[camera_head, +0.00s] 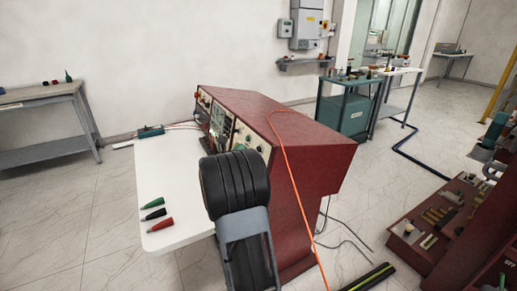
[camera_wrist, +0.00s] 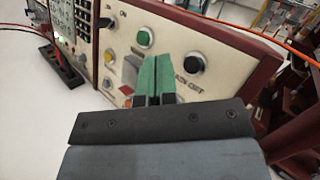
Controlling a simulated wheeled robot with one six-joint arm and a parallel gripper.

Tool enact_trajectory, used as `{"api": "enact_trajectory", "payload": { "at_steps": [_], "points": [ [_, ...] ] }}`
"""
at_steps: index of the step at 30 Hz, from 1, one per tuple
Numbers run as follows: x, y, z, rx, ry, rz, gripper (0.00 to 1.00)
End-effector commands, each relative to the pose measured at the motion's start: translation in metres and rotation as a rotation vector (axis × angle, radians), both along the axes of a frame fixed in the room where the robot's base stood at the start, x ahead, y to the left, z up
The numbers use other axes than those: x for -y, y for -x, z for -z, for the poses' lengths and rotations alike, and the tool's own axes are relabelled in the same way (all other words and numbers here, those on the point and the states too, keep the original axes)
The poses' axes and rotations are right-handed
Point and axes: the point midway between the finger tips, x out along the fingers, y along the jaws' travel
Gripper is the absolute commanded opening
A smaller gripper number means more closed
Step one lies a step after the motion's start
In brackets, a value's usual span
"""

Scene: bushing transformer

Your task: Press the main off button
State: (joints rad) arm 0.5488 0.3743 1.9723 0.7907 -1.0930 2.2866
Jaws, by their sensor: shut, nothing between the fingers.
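My gripper (camera_wrist: 152,79) is shut and empty, its two green fingers together in front of the cream control panel (camera_wrist: 228,62) in the wrist view. A black round button (camera_wrist: 193,63) sits just right of the fingertips. A green button (camera_wrist: 145,38) is just above the fingertips. I cannot tell whether the fingers touch the panel. In the head view, the red console (camera_head: 275,125) bears the panel on its left side, and my dark arm hides part of it.
Other panel controls include a yellow button (camera_wrist: 108,55) and a red one (camera_wrist: 126,90). A white tabletop (camera_head: 165,180) before the console bears green, black and red plugs. An orange cable (camera_head: 288,170) hangs over the console.

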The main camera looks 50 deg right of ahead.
Motion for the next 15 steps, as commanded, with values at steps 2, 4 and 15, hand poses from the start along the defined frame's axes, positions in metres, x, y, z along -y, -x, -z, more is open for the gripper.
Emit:
{"api": "enact_trajectory", "payload": {
  "at_steps": [2, 4, 15],
  "points": [
    [0.009, 0.004, 0.001, -0.001, -0.001, 0.003, 0.00],
    [0.016, 0.007, 0.008, 0.001, 0.000, 0.001, 0.00],
    [0.035, 0.014, 0.010, 0.001, 0.001, 0.000, 0.00]
  ]
}}
